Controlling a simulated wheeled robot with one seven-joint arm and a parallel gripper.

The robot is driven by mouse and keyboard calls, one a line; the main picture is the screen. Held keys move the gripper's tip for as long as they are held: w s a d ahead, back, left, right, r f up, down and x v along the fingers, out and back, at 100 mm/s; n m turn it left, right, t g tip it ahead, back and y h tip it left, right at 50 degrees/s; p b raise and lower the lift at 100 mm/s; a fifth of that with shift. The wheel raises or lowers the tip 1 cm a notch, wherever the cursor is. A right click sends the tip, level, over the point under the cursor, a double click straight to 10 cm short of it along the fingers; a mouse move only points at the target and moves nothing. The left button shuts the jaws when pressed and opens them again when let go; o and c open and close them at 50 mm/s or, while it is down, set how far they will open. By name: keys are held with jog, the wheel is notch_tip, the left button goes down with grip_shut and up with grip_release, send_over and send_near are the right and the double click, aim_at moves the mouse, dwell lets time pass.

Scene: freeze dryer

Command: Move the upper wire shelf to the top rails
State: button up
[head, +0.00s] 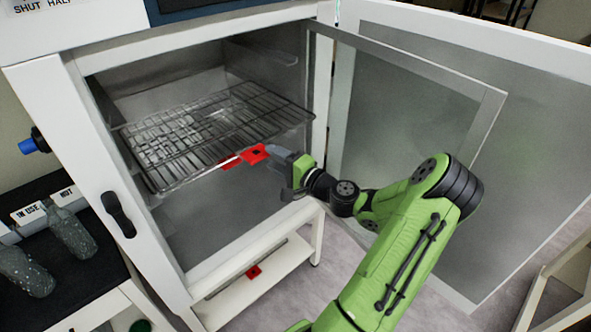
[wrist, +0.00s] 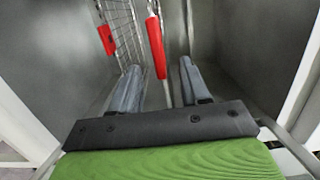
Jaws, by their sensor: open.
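The wire shelf (head: 215,125) sits level inside the open cabinet, at about mid-height. Its rack also shows at the upper left of the wrist view (wrist: 123,28). A red tab (head: 254,154) is at its front edge, and a second red piece (head: 230,163) lies just left of it. In the wrist view a long red bar (wrist: 156,47) lies in line with the gap between my fingers, and a smaller red tab (wrist: 106,40) is outside the left finger. My gripper (head: 272,152) is open at the shelf's front edge. I cannot tell whether the fingers touch the bar.
A higher rail (head: 272,57) runs along the cabinet's right inner wall, with clear space above the shelf. The cabinet door (head: 425,110) stands open at right. Another red piece (head: 254,272) is below the cabinet.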

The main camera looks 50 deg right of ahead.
jog(key=s, duration=0.8)
jog(key=shift+s+a, duration=0.15)
jog(key=shift+a, duration=0.1)
jog(key=w+a+f+n+g+y+p, duration=0.1)
jog(key=w+a+n+g+y, duration=0.15)
jog(key=a+n+g, duration=0.7)
jog(key=w+a+f+n+g+y+p, duration=0.1)
jog(key=w+a+n+g+y, duration=0.2)
jog(key=a, duration=1.1)
jog(key=s+a+r+n+h, duration=0.2)
jog(key=s+a+r+n, duration=0.1)
jog(key=s+r, duration=0.3)
jog(key=s+a+r+n+h+p, duration=0.1)
jog(key=s+a+r+n+h, duration=0.1)
jog(key=s, duration=0.7)
notch_tip(320, 180, up, 4)
jog(key=shift+s+a+f+n, duration=0.15)
jog(key=shift+a+n, duration=0.4)
jog(key=shift+a, duration=0.7)
